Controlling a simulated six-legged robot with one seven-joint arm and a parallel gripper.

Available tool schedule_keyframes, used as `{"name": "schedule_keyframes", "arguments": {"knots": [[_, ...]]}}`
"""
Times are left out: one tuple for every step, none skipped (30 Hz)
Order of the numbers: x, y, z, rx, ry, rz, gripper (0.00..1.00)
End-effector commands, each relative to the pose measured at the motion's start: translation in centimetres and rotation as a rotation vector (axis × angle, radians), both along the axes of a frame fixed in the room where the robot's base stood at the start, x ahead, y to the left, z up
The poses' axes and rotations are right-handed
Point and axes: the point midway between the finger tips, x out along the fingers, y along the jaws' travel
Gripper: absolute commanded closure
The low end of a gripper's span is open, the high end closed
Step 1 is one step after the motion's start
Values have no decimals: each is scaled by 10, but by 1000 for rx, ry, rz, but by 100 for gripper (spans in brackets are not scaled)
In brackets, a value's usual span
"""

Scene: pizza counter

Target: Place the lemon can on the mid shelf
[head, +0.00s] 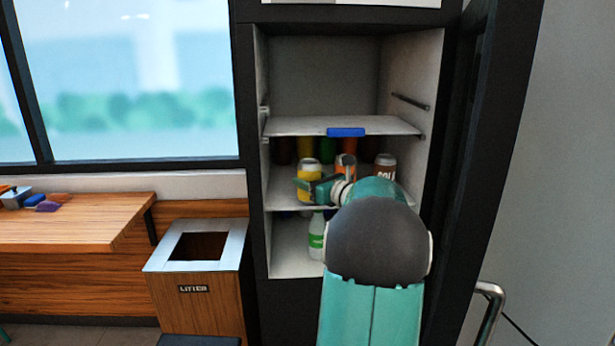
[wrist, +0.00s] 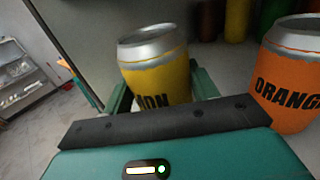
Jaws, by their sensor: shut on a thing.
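The lemon can (head: 310,178) is yellow with a silver top and stands about upright at the left of the mid shelf (head: 281,198). I cannot tell whether its base touches the shelf. My gripper (head: 317,190) is shut on the can, with its teal fingers on either side. In the wrist view the can (wrist: 160,70) sits between the fingers of my gripper (wrist: 160,98), with part of its label showing. Its lower part is hidden by my gripper.
An orange can (wrist: 290,75) stands to the right of the lemon can, and a brown can (head: 385,165) farther right. Coloured bottles (head: 327,150) stand behind. The upper shelf (head: 295,125) is empty. A green-labelled bottle (head: 317,237) stands below. A litter bin (head: 197,300) is left.

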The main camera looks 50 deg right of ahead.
Motion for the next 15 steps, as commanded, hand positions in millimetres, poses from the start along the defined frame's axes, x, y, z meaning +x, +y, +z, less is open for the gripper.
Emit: {"name": "schedule_keyframes", "arguments": {"knots": [[10,-7,1,-2,-3,5,75],[13,-11,1,-4,-3,4,75],[17,-16,1,-3,-2,3,75],[20,-19,2,-3,-2,2,75],[22,-21,2,-2,-3,2,75],[24,-24,2,-2,-3,2,75],[25,-25,1,-2,-3,2,75],[27,-27,2,-2,-4,2,75],[29,-29,2,-3,-4,3,75],[32,-32,1,-3,-4,3,75],[34,-35,1,-3,-4,3,75],[38,-39,1,-3,-4,3,75],[41,-43,1,-2,-3,2,75],[45,-46,1,-2,-3,2,75],[49,-49,1,-3,-2,2,75]]}}
